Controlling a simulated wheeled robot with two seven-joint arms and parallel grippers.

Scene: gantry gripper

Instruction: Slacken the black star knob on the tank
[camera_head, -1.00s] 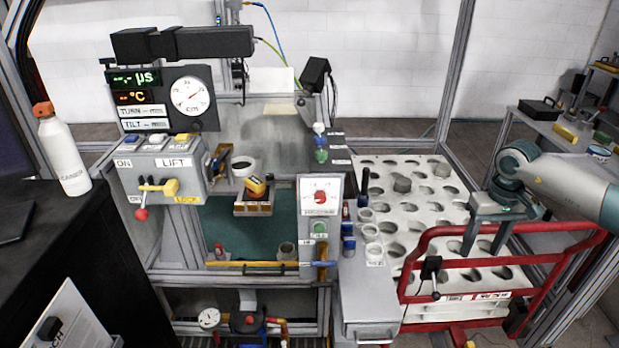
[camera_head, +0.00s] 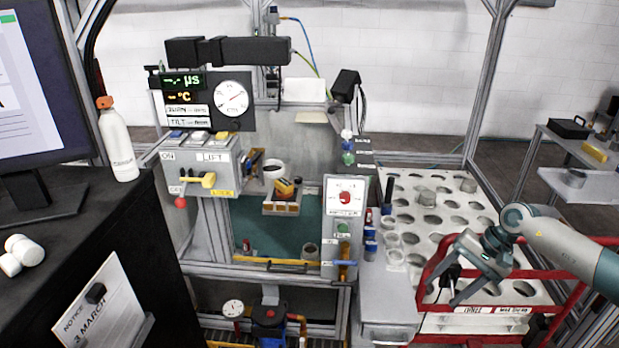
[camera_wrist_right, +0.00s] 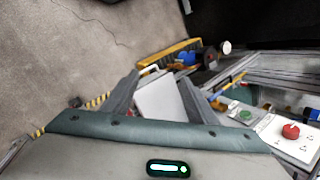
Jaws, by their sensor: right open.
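The tank (camera_head: 300,228) with teal inside stands in the middle of the head view, within the metal frame. I cannot make out a black star knob on it for certain. My right gripper (camera_head: 464,288) is open and empty, right of the tank and over the red rail. In the right wrist view its two fingers (camera_wrist_right: 160,80) are apart, with a white drawer front or box (camera_wrist_right: 160,103) beyond them. My left gripper is out of view.
The red rail (camera_head: 428,272) surrounds the front of the white perforated plate (camera_head: 400,202). A panel with a red knob (camera_head: 345,198) stands at the tank's right. The lift control box (camera_head: 205,165) is at its left. A dark bench with a white bottle (camera_head: 118,145) is further left.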

